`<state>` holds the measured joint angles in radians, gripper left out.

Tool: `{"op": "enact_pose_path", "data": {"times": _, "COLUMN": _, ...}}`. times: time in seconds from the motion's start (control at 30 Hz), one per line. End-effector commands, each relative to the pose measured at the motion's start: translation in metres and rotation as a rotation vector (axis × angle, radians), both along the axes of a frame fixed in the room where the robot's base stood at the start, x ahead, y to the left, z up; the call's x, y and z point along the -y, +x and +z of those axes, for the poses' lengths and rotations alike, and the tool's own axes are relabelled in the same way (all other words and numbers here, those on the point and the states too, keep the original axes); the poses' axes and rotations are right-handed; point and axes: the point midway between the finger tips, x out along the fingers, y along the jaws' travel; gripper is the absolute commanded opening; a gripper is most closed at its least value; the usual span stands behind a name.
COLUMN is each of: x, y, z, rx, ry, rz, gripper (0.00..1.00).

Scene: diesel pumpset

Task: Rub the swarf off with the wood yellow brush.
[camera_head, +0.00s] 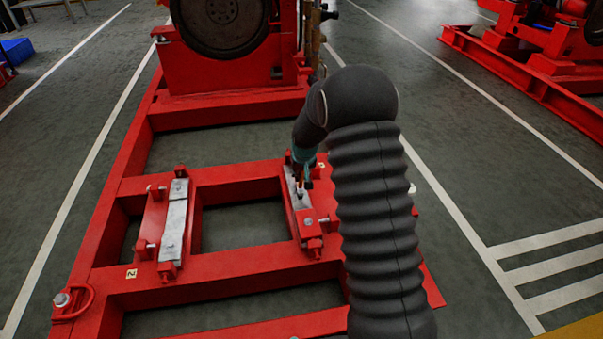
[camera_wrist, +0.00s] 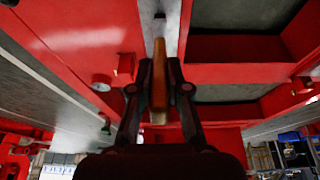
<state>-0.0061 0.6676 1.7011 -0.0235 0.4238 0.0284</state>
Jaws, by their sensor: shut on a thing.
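My gripper (camera_wrist: 160,82) is shut on the wood yellow brush (camera_wrist: 159,65), seen upright between the fingers in the wrist view. In the head view my gripper (camera_head: 304,185) is over the right grey metal pad (camera_head: 295,199) on the red frame, and the brush is small and mostly hidden there. The pad also shows as a grey strip beyond the brush in the wrist view (camera_wrist: 171,12). I cannot tell whether the brush touches the pad. I cannot make out the swarf clearly.
The red base frame (camera_head: 228,260) has open gaps to the floor. A second grey pad (camera_head: 173,230) lies on the left, near a label "2" (camera_head: 131,273). Upright bolts and blocks stand around both pads. A red machine with a dark wheel (camera_head: 222,22) stands behind.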

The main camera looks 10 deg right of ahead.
Motion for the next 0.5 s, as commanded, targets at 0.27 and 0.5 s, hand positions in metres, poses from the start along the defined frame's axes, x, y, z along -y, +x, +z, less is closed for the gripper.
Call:
{"op": "enact_pose_path", "data": {"times": 0.27, "x": 0.000, "y": -0.007, "z": -0.001, "rx": 0.000, "ry": 0.000, "rz": 0.000, "gripper": 0.00}}
{"op": "enact_pose_path", "data": {"times": 0.5, "x": 0.000, "y": -0.013, "z": -0.001, "rx": 0.000, "ry": 0.000, "rz": 0.000, "gripper": 0.00}}
